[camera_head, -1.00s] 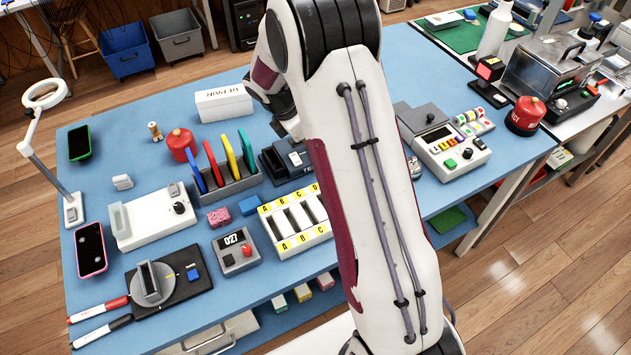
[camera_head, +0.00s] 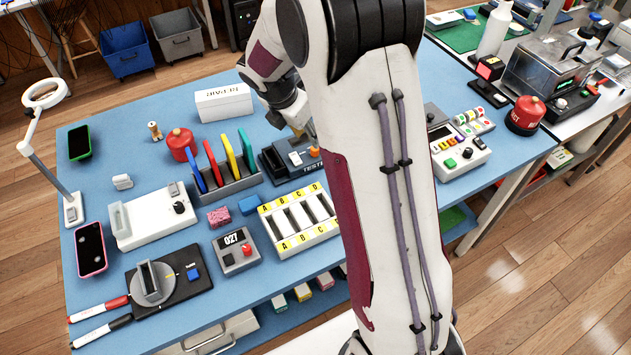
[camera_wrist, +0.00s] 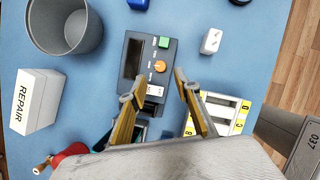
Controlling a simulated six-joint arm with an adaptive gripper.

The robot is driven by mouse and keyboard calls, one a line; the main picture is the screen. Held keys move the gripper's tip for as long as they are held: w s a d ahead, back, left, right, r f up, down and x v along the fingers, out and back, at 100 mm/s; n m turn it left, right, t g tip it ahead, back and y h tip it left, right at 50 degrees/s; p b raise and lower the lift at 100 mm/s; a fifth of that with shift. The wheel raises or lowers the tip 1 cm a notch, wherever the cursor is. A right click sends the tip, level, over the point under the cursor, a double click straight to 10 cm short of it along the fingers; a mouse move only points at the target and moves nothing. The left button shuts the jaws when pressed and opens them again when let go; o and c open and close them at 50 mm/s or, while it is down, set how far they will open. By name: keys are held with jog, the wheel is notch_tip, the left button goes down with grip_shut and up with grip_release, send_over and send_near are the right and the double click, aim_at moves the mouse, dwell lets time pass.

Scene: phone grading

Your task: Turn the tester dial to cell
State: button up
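The tester (camera_head: 290,160) is a dark box on the blue table, left of my arm in the head view. It also shows in the wrist view (camera_wrist: 133,58) with a dark screen, a green button (camera_wrist: 164,42) and an orange dial (camera_wrist: 160,66). White labels (camera_wrist: 155,90) sit below the dial, too small to read, so I cannot tell the dial's setting. My gripper (camera_wrist: 158,78) is open, its two tan fingers spread around the dial's lower side, apart from it in the picture. In the head view my gripper (camera_head: 310,135) hangs over the tester's right end.
A sorter tray (camera_head: 277,238) marked A to D stands in front of the tester. A rack of coloured cards (camera_head: 230,187) is to its left. The white REPAIR box (camera_head: 224,103) stands behind. The wrist view shows a grey bin (camera_wrist: 85,38) and a small white block (camera_wrist: 211,40) nearby.

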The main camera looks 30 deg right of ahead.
jog(key=s+a+r+m+y, duration=0.1)
jog(key=s+a+r+m, duration=0.2)
jog(key=s+m, duration=0.4)
jog(key=s+a+r+m+y, duration=0.1)
jog(key=s+a+r+m, duration=0.2)
jog(key=s+m, duration=0.4)
jog(key=s+a+r+m+y, duration=0.1)
jog(key=s+a+r+m, duration=0.2)
jog(key=s+r+m, duration=0.2)
jog(key=shift+s+m, duration=0.9)
jog(key=shift+s, duration=0.45)
dwell(0.8)
jog(key=shift+r, duration=0.1)
jog(key=shift+d, duration=0.1)
